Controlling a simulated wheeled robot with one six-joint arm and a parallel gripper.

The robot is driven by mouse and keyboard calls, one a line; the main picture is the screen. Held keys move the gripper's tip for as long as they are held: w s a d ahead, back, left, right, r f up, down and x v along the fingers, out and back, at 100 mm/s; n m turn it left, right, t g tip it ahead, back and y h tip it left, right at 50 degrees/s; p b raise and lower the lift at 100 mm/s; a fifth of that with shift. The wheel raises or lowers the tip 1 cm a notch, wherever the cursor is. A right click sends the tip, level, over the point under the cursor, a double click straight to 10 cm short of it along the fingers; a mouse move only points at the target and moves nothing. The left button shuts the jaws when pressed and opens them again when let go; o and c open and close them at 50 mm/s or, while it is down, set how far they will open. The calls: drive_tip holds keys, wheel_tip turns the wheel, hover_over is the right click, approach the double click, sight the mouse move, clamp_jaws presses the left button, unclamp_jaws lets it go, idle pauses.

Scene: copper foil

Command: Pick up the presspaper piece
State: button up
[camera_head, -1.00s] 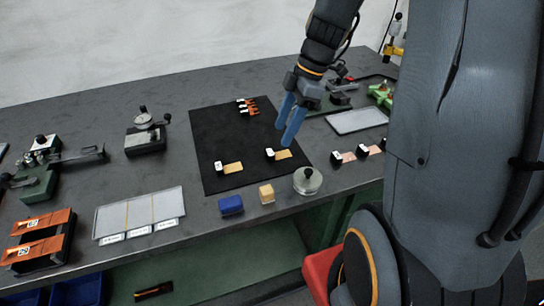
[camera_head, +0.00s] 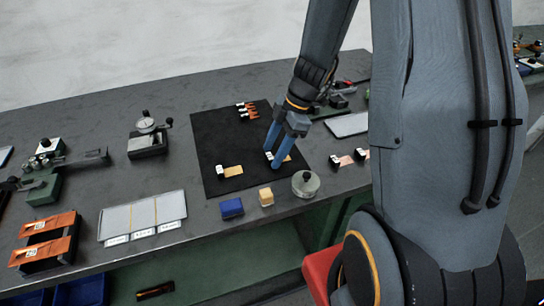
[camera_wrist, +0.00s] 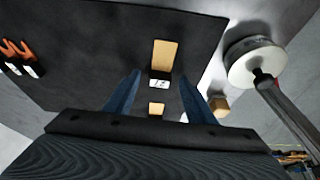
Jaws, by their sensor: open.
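Two tan strips, each with a black block and white number tag at its left end, lie on the black mat (camera_head: 214,132). The left tan strip (camera_head: 233,171) is clear of my gripper. My gripper (camera_head: 272,159) points down at the right tan strip (camera_head: 287,158), its open fingers partly covering it. In the wrist view, the tag block (camera_wrist: 159,80) and nearer tan strip (camera_wrist: 156,108) lie between the open fingers (camera_wrist: 160,77); the other strip (camera_wrist: 165,54) shows farther up. I cannot read which strip is presspaper. Nothing is held.
Pinkish strips (camera_head: 344,161) lie to the right, and a sorting tray (camera_head: 143,216) to the left.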

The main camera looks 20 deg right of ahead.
drive_tip(key=shift+f, duration=0.1)
drive_tip(key=c, duration=1.1)
